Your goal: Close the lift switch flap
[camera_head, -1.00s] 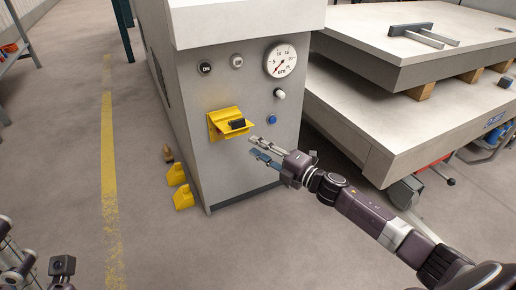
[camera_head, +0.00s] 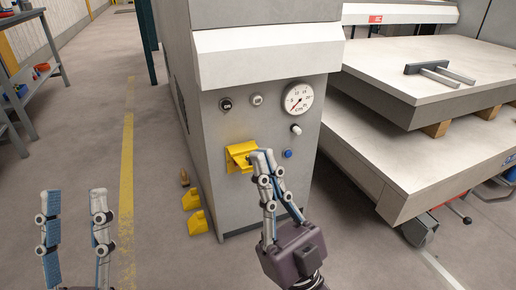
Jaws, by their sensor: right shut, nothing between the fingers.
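The yellow lift switch flap (camera_head: 239,163) is on the front of the grey machine cabinet (camera_head: 230,195). Its lower part juts out from the panel, and the black switch is hidden from me. My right gripper (camera_head: 262,153) is shut and empty, with its fingertips in front of the right side of the flap. Whether they touch it I cannot tell. My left gripper (camera_head: 73,192) is open and empty at the lower left, over the floor and well away from the cabinet.
Above the flap are two round buttons (camera_head: 226,104) and a gauge (camera_head: 299,98). A knob and a blue button (camera_head: 288,154) are to its right.

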